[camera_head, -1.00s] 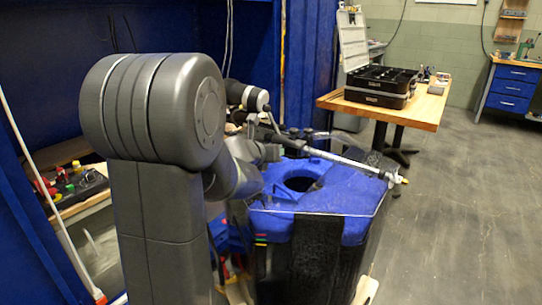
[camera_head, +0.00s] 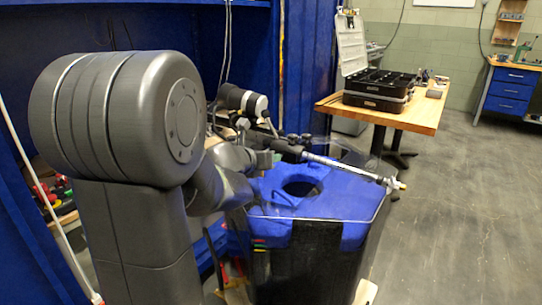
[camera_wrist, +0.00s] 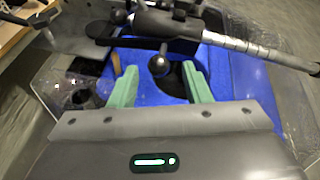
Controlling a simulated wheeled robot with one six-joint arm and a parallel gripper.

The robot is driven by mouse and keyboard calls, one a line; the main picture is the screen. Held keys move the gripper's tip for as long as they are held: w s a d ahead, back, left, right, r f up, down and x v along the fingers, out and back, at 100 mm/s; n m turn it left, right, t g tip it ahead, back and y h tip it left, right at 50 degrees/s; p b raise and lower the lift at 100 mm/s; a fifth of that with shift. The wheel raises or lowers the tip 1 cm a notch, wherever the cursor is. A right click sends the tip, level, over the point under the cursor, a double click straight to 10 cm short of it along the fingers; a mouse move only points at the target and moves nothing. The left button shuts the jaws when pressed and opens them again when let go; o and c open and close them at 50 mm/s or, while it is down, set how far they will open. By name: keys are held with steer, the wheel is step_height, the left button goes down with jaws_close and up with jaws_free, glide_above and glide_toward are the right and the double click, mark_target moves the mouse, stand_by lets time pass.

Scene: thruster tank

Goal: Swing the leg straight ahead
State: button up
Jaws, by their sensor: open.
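The leg (camera_head: 345,168) is a silver rod with a black clamp at its left end and a brass-coloured tip at its right. It lies across above the blue top of the tank (camera_head: 345,205), sloping down to the right. A dark ball knob (camera_wrist: 158,64) hangs below the clamp. My gripper (camera_wrist: 160,84) is open, its green fingers apart on either side below the knob. I see nothing held between them. In the head view my arm partly hides the clamp end.
A round hole (camera_head: 301,187) opens in the tank's top. Clear panels (camera_wrist: 40,80) stand around it. A wooden table (camera_head: 425,112) with an open black case (camera_head: 378,88) stands behind. A blue curtain or wall (camera_head: 308,60) is close at the left. The floor at right is clear.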

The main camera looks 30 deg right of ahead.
steer(key=p+v, duration=0.2)
steer(key=v, duration=0.7)
steer(key=shift+s+a, duration=0.1)
steer(key=b, duration=0.3)
glide_toward(281, 147)
steer(key=f, duration=0.1)
steer(key=d+f, duration=0.2)
steer(key=shift+w+f, duration=0.2)
steer(key=shift+f, duration=0.15)
steer(key=shift+a, duration=0.1)
